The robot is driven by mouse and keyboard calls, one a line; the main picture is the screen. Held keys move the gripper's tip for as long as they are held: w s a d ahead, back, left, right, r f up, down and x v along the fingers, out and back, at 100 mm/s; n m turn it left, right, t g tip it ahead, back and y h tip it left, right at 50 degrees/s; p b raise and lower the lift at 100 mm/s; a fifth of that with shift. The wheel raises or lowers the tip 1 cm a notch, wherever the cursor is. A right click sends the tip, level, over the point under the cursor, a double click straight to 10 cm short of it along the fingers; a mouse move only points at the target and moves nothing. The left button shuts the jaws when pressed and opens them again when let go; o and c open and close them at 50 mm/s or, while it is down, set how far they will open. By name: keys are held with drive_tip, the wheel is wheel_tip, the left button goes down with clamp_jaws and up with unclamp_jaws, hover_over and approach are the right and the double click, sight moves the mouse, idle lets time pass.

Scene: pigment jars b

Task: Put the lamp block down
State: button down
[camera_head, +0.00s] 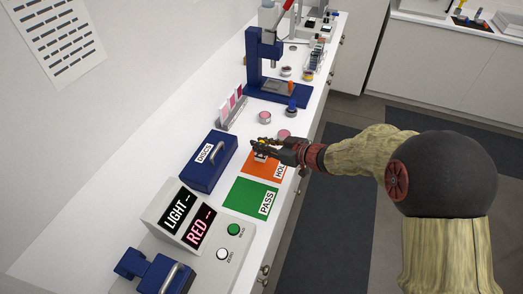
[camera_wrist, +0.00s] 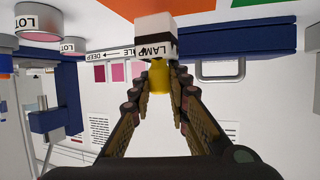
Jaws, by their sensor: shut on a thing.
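The lamp block is white with a dark band, a "LAMP" label and a yellow part; it shows in the wrist view (camera_wrist: 153,28) beyond my fingertips. My gripper (camera_wrist: 160,82) is shut on the yellow part. In the head view my gripper (camera_head: 264,147) is over the far part of the orange mat (camera_head: 262,172), with the small white block (camera_head: 260,157) under the fingers. I cannot tell whether the block touches the mat. The mat's label is partly hidden and reads "HO".
A green "PASS" mat (camera_head: 243,197) lies nearer. Jars (camera_head: 264,117), a pink card stand (camera_head: 231,108) and a blue press (camera_head: 262,60) stand beyond. The counter's right edge is close.

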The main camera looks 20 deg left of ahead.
drive_tip(key=shift+f, duration=1.05)
drive_tip(key=shift+f, duration=0.15)
drive_tip(key=c, duration=1.7)
unclamp_jaws()
drive_tip(key=shift+s+d+r, duration=0.1)
drive_tip(key=shift+r, duration=0.1)
drive_tip(key=p+v, duration=0.3)
drive_tip(key=v, duration=0.8)
drive_tip(key=shift+s+d+r, duration=0.1)
drive_tip(key=shift+s+d, duration=0.1)
drive_tip(key=shift+d, duration=0.1)
